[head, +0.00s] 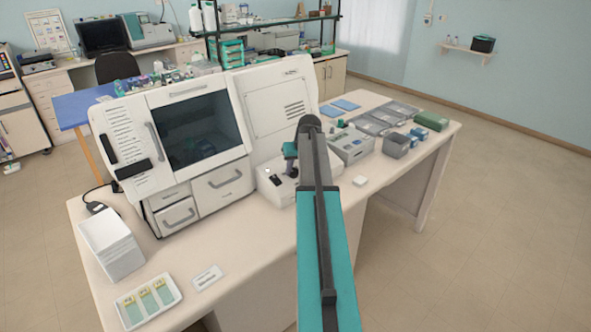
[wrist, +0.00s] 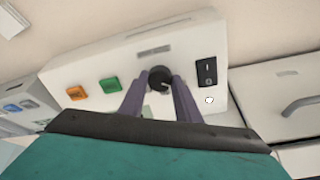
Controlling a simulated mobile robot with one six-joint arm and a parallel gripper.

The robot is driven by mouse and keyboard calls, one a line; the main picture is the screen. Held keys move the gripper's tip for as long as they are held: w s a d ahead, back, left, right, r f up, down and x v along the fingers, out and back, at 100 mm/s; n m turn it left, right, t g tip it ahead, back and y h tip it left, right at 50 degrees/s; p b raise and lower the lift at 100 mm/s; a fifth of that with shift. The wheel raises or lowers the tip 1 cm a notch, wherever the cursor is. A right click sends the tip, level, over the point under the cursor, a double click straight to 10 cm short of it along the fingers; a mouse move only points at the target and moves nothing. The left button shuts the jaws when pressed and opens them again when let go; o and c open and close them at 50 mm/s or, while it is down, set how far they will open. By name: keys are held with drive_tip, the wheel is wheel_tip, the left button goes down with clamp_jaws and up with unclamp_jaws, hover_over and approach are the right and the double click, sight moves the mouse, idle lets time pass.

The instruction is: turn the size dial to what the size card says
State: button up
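The size dial is a round dark knob (wrist: 159,77) with a pale mark, on the sloped front of a white box (head: 268,185). In the head view my arm hides part of this box. My gripper (wrist: 160,80) has one dark finger on each side of the dial, with the tips close against its rim. I cannot tell whether they press on it or stand slightly apart. A small white card (head: 207,277) with print lies on the bench front. Its print is too small to read, and I cannot tell whether it is the size card.
Orange (wrist: 77,93) and green (wrist: 110,85) buttons and a black rocker switch (wrist: 207,72) flank the dial. A large white machine (head: 185,130) stands left of the box. A slide tray (head: 148,301) lies front left. Grey instruments (head: 350,146) stand to the right.

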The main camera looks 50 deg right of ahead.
drive_tip(key=c, duration=0.4)
drive_tip(key=shift+m, duration=0.4)
drive_tip(key=m+b, duration=0.2)
drive_tip(key=m, duration=0.2)
drive_tip(key=shift+w+m, duration=0.1)
drive_tip(key=shift+m, duration=0.3)
drive_tip(key=shift+d+m+g+b, duration=0.1)
drive_tip(key=shift+m+g+b, duration=0.55)
drive_tip(key=shift+m, duration=1.95)
drive_tip(key=shift+r, duration=0.1)
drive_tip(key=o, duration=1.1)
